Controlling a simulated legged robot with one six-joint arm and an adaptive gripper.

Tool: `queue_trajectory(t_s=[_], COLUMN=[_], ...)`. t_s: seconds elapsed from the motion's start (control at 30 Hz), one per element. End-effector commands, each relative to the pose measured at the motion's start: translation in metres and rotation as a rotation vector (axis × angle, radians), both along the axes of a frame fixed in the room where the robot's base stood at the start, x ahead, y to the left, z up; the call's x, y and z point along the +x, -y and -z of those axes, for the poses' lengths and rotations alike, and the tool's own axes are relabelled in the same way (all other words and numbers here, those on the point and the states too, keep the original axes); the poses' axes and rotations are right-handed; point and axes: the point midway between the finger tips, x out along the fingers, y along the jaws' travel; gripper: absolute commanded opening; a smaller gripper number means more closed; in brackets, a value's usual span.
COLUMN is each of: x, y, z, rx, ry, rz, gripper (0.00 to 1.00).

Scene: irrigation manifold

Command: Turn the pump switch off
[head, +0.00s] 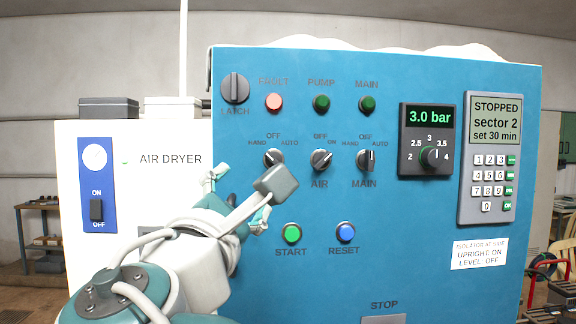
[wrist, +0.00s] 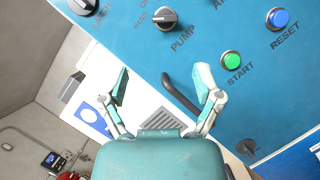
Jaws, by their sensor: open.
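The pump switch (head: 274,158) is a black-and-silver rotary knob on the blue panel (head: 420,250), with OFF above, HAND at left and AUTO at right. Its pointer appears turned to HAND. My arm hides its name in the head view; the wrist view shows the knob (wrist: 165,18) beside the word PUMP. My gripper (head: 240,195) is open and empty, below and left of the switch, apart from it. In the wrist view my gripper (wrist: 163,84) has its fingers spread, with the knob beyond the fingertips near the top edge.
Similar AIR (head: 321,160) and MAIN (head: 365,160) knobs sit to the right. START (head: 292,233) and RESET (head: 345,232) buttons are below. A black handle (wrist: 180,95) shows between my fingers. The white air dryer (head: 165,190) stands at left. A keypad (head: 487,160) is far right.

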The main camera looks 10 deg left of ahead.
Motion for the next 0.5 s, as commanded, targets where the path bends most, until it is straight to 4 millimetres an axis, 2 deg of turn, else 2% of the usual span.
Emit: queue_trajectory(t_s=[0.1, 0.5], x=[0.017, 0.085], y=[0.005, -0.002], z=[-0.005, -0.020], rx=[0.004, -0.002], ry=[-0.001, -0.003], rz=[0.008, 0.006], gripper=[0.83, 0.83])
